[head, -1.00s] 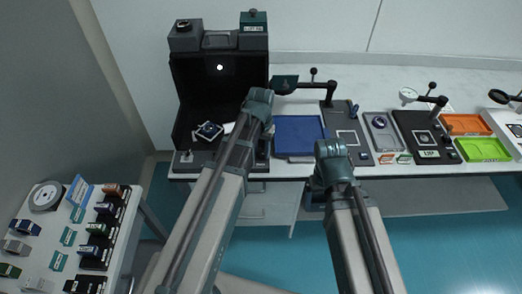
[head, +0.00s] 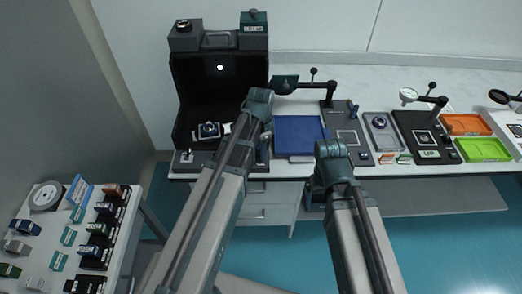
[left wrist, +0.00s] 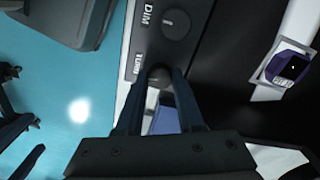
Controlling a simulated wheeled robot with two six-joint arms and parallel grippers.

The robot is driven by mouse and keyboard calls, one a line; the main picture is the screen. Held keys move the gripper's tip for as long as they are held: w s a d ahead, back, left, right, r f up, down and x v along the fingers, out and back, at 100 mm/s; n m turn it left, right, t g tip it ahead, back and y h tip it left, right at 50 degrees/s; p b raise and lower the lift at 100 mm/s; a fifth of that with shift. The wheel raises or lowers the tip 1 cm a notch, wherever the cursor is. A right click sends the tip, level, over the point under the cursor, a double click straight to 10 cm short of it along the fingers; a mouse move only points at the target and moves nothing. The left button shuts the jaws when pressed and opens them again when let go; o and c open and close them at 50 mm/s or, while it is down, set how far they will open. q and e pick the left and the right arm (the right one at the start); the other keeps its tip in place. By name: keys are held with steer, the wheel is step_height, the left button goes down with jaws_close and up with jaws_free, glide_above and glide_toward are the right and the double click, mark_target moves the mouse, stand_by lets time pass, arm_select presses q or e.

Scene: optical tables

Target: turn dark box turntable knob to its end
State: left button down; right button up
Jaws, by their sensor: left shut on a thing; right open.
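The dark box (head: 205,75) stands open at the back left of the bench. Inside it, a small blue and silver device (head: 208,130) sits on the turntable; it also shows purple-blue on a pale mount in the left wrist view (left wrist: 291,67). The knob marked TURN (left wrist: 167,72) is on the box's front panel, beside the DIM knob (left wrist: 176,23). My left gripper (left wrist: 160,74) is shut on the TURN knob; my arm hides this in the head view. My right gripper (left wrist: 40,135) shows partly at the left wrist view's edge, open and apart from the box.
A blue tray (head: 299,133) lies right of the box. Farther right are a lever stand (head: 331,95), an orange tray (head: 466,124) and a green tray (head: 484,149). A side table (head: 45,240) with several small blocks stands at the left.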

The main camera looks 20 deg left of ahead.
arm_select(q)
steer(key=shift+m, duration=0.6)
steer(key=c, duration=0.5)
jaws_free()
steer(key=shift+r, duration=0.1)
step_height(320, 180, up, 14)
steer(key=p, duration=1.4)
steer(key=shift+f, duration=0.2)
